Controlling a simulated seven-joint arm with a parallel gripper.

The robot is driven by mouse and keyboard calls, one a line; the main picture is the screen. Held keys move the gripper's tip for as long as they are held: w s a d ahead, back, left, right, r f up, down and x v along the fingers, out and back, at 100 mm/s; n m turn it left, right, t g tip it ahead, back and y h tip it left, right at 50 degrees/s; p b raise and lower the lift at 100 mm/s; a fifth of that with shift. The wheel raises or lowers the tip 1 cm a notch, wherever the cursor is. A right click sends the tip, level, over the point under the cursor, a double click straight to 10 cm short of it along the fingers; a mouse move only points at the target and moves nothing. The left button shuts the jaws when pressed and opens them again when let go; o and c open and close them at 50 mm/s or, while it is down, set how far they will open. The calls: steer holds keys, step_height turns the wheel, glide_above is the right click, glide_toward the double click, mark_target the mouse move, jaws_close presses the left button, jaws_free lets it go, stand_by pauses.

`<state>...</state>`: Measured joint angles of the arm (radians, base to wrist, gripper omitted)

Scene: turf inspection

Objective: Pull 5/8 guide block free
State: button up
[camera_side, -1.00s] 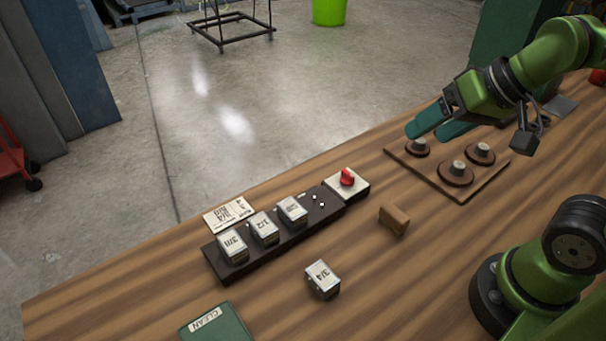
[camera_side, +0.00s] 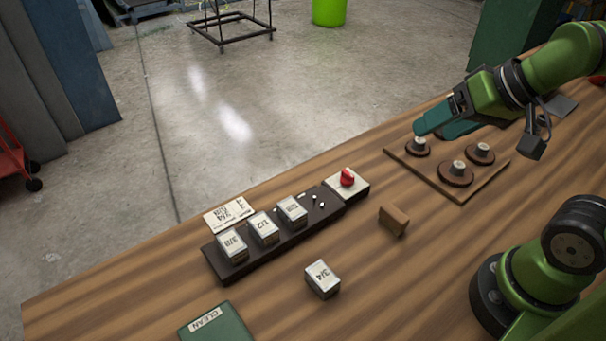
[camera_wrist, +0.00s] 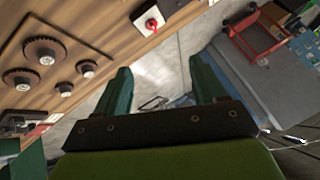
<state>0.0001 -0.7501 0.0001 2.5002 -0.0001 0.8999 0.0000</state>
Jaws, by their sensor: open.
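A dark rail (camera_side: 324,212) on the wooden bench holds three pale metal blocks in a row. The left one (camera_side: 232,246) reads 3/8 and the middle one (camera_side: 263,229) reads 1/2. The third block (camera_side: 292,210), at the right of the row, has a label too small to read surely; it may be the 5/8 guide block. My gripper (camera_side: 445,126) is open and empty, above the disc board and well to the right of the rail. In the wrist view my two green fingers (camera_wrist: 161,84) are spread apart, with no block between them.
A loose 3/4 block (camera_side: 322,279) lies in front of the rail. A red knob on a white plate (camera_side: 347,182) adjoins the rail's right end. A brown block (camera_side: 394,220) stands between rail and disc board (camera_side: 462,196). A green CLEAN pad (camera_side: 218,328) lies at the front.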

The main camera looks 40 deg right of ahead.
steer(key=shift+a, duration=0.1)
steer(key=n+g+h, duration=0.2)
steer(key=n+g, duration=0.2)
steer(key=g, duration=0.3)
glide_above(286, 201)
step_height(286, 201, down, 5)
step_height(286, 201, down, 16)
steer(key=shift+f, duration=0.2)
steer(key=c, duration=1.1)
steer(key=shift+o, duration=0.2)
steer(key=shift+r, duration=0.1)
steer(key=shift+r, duration=0.4)
